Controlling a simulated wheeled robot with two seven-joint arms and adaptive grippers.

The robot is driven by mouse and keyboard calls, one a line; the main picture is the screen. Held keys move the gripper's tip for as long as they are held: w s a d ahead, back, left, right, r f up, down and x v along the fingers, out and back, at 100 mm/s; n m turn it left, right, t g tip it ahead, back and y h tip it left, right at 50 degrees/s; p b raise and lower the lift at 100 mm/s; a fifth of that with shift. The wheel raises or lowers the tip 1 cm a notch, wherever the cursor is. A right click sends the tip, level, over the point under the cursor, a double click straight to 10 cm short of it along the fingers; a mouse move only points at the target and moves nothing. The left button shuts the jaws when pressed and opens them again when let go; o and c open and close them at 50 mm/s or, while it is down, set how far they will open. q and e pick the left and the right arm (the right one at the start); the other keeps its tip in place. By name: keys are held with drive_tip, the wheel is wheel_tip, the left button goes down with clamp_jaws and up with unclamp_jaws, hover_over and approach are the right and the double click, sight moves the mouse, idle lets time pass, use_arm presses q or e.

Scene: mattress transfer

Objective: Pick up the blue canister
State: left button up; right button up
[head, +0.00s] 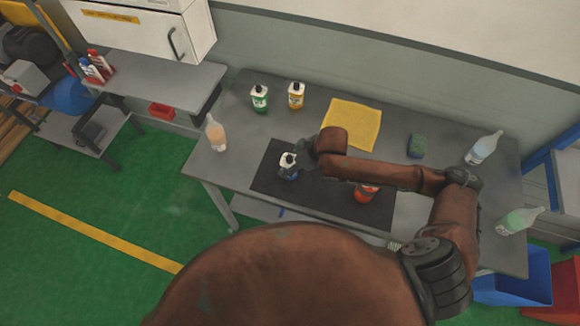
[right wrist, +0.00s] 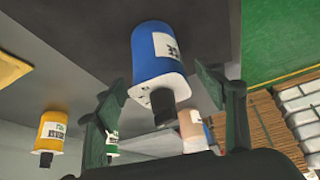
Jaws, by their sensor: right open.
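The blue canister (head: 288,168) stands on the black mat (head: 265,182) on the grey table in the head view. It has a white label and a dark cap. My right gripper (head: 301,157) is beside it at its upper right, with its arm reaching over from the right. In the right wrist view the canister (right wrist: 160,62) appears upside down, between and beyond the two open fingers (right wrist: 163,85). I cannot tell whether a finger touches it. My left gripper is not in view.
A red canister (head: 365,194) is on the mat, partly under my right arm. Green (head: 259,99) and yellow (head: 296,97) bottles stand behind, near a yellow cloth (head: 365,125). A peach bottle (head: 216,135) stands left. A green sponge (head: 416,146) lies right.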

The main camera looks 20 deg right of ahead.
drive_tip(key=shift+w+a+f, duration=0.2)
drive_tip(key=shift+w+f, duration=0.05)
drive_tip(key=shift+f, duration=0.3)
drive_tip(key=shift+c, duration=0.5)
drive_tip(key=c, duration=1.4)
